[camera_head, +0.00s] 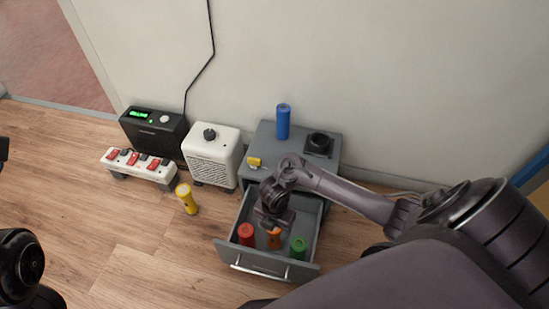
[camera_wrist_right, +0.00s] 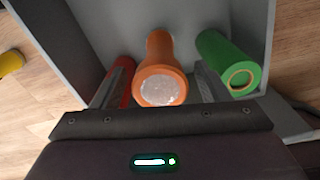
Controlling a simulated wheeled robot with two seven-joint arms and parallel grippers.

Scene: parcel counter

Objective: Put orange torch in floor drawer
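The orange torch (camera_head: 274,239) stands in the open floor drawer (camera_head: 228,247), between a red torch (camera_head: 246,233) and a green torch (camera_head: 298,246). My right gripper (camera_head: 273,226) is directly above it, reaching down into the drawer. In the right wrist view the orange torch (camera_wrist_right: 160,82) lies between the two fingers (camera_wrist_right: 162,85), with a narrow gap visible on each side, so the gripper looks open. The red torch (camera_wrist_right: 122,75) is partly hidden by one finger. The green torch (camera_wrist_right: 230,65) is outside the other finger. My left gripper cannot be made out.
The grey cabinet (camera_head: 262,142) carries a blue torch (camera_head: 283,122), a small yellow item (camera_head: 255,162) and a black round object (camera_head: 319,143).

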